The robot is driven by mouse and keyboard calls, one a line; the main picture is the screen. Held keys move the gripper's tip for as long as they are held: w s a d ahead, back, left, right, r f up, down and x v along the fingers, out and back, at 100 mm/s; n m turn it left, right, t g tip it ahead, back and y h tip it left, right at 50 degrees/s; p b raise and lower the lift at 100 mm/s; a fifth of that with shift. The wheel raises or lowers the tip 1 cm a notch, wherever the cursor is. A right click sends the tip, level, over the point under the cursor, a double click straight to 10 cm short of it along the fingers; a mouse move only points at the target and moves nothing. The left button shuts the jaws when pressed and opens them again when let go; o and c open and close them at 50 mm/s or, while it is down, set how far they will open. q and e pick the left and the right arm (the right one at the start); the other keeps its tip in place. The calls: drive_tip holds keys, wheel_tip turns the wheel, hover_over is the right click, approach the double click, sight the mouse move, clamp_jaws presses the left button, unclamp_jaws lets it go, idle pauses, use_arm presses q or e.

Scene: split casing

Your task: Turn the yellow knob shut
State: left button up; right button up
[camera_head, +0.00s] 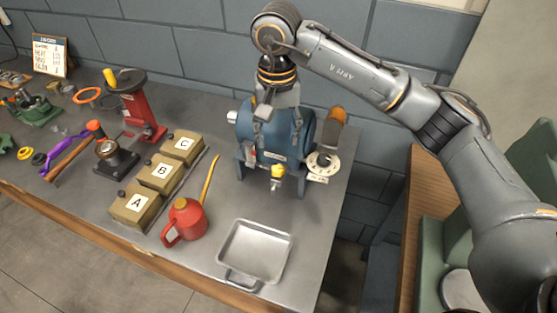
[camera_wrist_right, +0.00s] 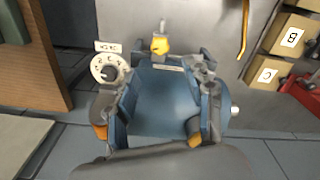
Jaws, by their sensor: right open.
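The yellow knob (camera_head: 278,171) sits low on the front of a blue casing (camera_head: 272,128) at the back right of the bench. The knob also shows in the right wrist view (camera_wrist_right: 160,45), at the top, above the casing (camera_wrist_right: 165,95). My right gripper (camera_head: 274,135) is open and points down over the casing, with its fingers apart to either side. It is behind and above the knob and not touching it. The fingers also show in the right wrist view (camera_wrist_right: 163,90). My left gripper is in no view.
A white dial (camera_head: 322,164) and an orange handle (camera_head: 335,117) are right of the casing. A metal tray (camera_head: 281,278) and a red oil can (camera_head: 186,222) stand in front. Boxes A, B and C (camera_head: 160,175) and a red press (camera_head: 143,112) are to the left.

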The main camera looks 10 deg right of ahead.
sight(278, 169)
wheel_tip(278, 169, down, 10)
drive_tip(key=p, duration=0.2)
drive_tip(key=shift+r+p, duration=0.1)
drive_tip(key=shift+p, duration=0.2)
drive_tip(key=shift+c, duration=0.4)
clamp_jaws()
